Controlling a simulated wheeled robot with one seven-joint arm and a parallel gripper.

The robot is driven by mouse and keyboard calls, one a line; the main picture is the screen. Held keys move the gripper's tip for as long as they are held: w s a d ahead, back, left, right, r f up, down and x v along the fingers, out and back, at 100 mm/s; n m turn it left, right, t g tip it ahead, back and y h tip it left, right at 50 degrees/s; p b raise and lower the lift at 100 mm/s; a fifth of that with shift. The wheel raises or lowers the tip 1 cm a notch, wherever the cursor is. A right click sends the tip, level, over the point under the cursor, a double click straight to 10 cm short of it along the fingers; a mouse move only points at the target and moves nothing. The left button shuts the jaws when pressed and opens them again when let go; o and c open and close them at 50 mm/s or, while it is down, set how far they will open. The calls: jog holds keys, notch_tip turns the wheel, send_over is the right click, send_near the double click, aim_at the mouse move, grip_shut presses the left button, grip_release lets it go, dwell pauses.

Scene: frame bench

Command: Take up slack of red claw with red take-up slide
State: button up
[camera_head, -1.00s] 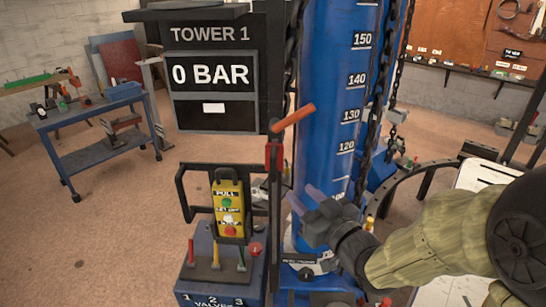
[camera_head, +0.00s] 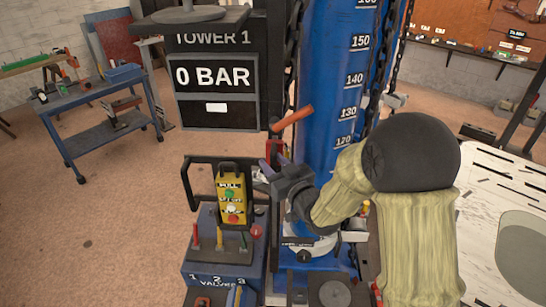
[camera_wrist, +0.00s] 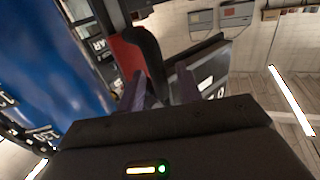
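A red block (camera_head: 273,148), which looks like the red take-up slide, sits on the dark upright post left of the blue tower. An orange-red lever (camera_head: 292,118) slants up to the right above it. My gripper (camera_head: 273,165) is at the red block, just below the lever. In the wrist view, the red part (camera_wrist: 127,55) lies beyond the fingers, and a black curved bar (camera_wrist: 150,60) reaches down between the two spread fingertips (camera_wrist: 158,92). I cannot tell whether the fingers touch it.
The blue tower (camera_head: 331,90) with its scale and hanging chains stands right behind my gripper. The 0 BAR display (camera_head: 214,77) is above left. A yellow button box (camera_head: 231,202) and valve levers (camera_head: 220,238) stand below left. A blue cart (camera_head: 105,140) is far left, with open floor between.

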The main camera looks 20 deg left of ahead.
jog(key=shift+w+a, duration=0.25)
grip_shut()
